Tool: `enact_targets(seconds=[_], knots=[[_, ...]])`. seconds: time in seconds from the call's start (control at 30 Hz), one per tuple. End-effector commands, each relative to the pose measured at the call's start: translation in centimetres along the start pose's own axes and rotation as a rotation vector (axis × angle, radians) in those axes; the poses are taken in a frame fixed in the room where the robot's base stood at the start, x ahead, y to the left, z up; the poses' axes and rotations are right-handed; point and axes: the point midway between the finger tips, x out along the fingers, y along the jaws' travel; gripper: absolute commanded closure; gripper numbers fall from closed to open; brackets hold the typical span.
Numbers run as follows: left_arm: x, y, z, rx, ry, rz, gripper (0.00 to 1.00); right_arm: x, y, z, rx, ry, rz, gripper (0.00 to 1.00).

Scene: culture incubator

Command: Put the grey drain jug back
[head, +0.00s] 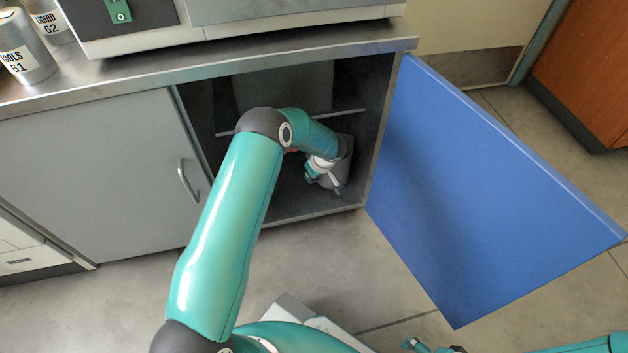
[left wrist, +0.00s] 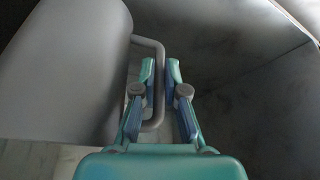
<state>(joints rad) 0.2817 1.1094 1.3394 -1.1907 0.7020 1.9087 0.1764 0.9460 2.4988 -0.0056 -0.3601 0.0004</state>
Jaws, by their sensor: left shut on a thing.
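The grey drain jug (head: 344,174) is inside the open cupboard, low and near its right wall. In the left wrist view the jug (left wrist: 62,65) fills the left side, with its loop handle (left wrist: 158,48) facing my gripper. My left gripper (head: 314,172) reaches into the cupboard and is shut on the handle; its fingers (left wrist: 160,72) lie on both sides of the bar. I cannot tell whether the jug's base touches the cupboard floor. My right gripper (head: 431,347) shows only in part at the bottom edge, and its jaws are unclear.
The blue door (head: 480,190) stands wide open to the right. A thin shelf edge (head: 350,112) crosses the cupboard above the jug. The grey left door (head: 100,170) is closed. A machine and labelled containers (head: 22,58) stand on the steel worktop (head: 130,78).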

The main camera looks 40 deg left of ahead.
Motion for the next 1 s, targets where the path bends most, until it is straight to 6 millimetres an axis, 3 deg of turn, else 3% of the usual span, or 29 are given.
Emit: enact_targets(seconds=[0.03, 0.1, 0.47, 0.5, 0.6, 1.0], knots=[[1.25, -0.01, 0.47, -0.001, 0.000, 0.000, 1.00, 0.93, 0.33, 0.02, 0.000, -0.001, 0.000, 0.00], [1.76, 0.02, 0.66, -0.002, 0.001, 0.002, 1.00, 1.19, 0.42, 0.03, 0.000, -0.001, 0.000, 0.00], [1.89, 0.00, 0.75, -0.002, 0.001, 0.001, 1.00, 1.01, 0.37, 0.01, 0.000, 0.000, 0.000, 0.00], [1.87, -0.02, 0.74, -0.002, 0.000, 0.001, 0.82, 1.01, 0.37, 0.01, 0.000, 0.000, 0.000, 0.00], [1.86, -0.02, 0.74, -0.002, 0.001, 0.001, 0.66, 1.01, 0.36, 0.01, 0.000, 0.000, 0.000, 0.00], [1.34, 0.04, 0.62, -0.001, 0.001, 0.002, 0.64, 0.85, 0.31, 0.01, 0.000, -0.001, 0.000, 0.00]])
